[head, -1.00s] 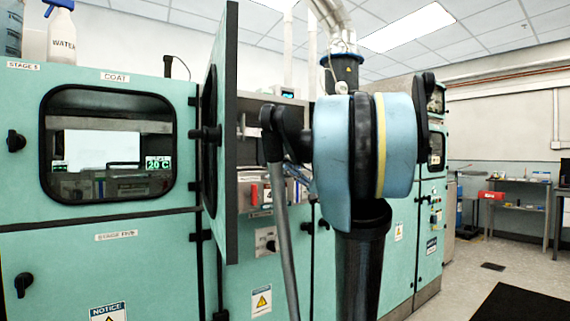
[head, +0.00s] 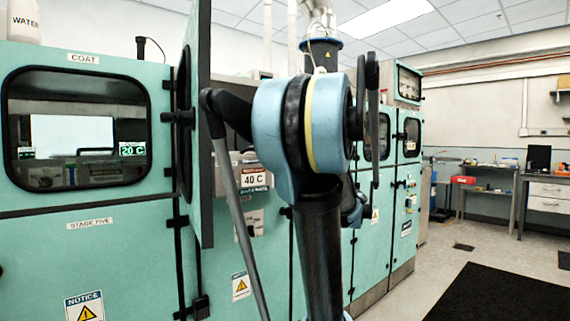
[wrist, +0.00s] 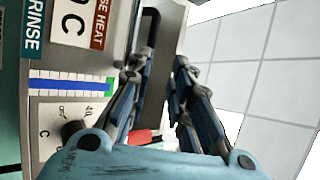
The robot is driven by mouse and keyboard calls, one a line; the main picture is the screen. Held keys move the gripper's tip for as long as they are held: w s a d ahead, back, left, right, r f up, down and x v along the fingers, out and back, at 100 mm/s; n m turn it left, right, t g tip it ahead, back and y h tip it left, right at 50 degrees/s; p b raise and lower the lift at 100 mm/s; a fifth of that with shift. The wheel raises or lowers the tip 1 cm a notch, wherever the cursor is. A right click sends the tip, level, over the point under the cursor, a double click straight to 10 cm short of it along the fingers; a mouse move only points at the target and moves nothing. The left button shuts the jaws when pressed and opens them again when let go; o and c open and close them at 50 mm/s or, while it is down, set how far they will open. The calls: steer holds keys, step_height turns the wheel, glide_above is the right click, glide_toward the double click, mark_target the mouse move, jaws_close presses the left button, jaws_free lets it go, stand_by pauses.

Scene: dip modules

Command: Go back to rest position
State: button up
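My arm (head: 318,230) rises in the middle of the head view, with its large blue joint (head: 270,125) in front of the teal machine. My gripper does not show clearly in the head view. In the wrist view my gripper (wrist: 160,65) has its two dark fingers apart, with nothing visible between them. A grey machine panel with a "RINSE" label (wrist: 34,25) and a dark knob (wrist: 72,132) lies to the left and behind the fingers, tilted in the picture.
The teal machine (head: 90,265) fills the left and middle, with its open door (head: 205,150) jutting out beside my arm. Floor is open at the right around a black mat (head: 500,295). A workbench (head: 545,180) stands at the far right.

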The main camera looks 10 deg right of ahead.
steer(key=s+a+f+n+g+h, duration=0.1)
steer(key=s+a+f+g+h, duration=0.25)
steer(key=f, duration=0.45)
steer(key=s+a+f+g+h, duration=0.2)
steer(key=a+f, duration=0.3)
steer(key=f, duration=0.3)
steer(key=s+a+f+n+g+h, duration=0.1)
steer(key=s+a+f+g+h, duration=0.2)
steer(key=f, duration=0.5)
steer(key=s+d+f+g+h, duration=0.25)
steer(key=s+f+h, duration=0.35)
steer(key=f, duration=0.6)
steer(key=s+d+f+n+h, duration=0.1)
steer(key=s+d+f+h, duration=0.2)
steer(key=d+f, duration=0.1)
steer(key=s+d+f+n+h, duration=0.1)
steer(key=s+d+f+h, duration=0.2)
steer(key=d, duration=0.4)
steer(key=shift+f, duration=0.35)
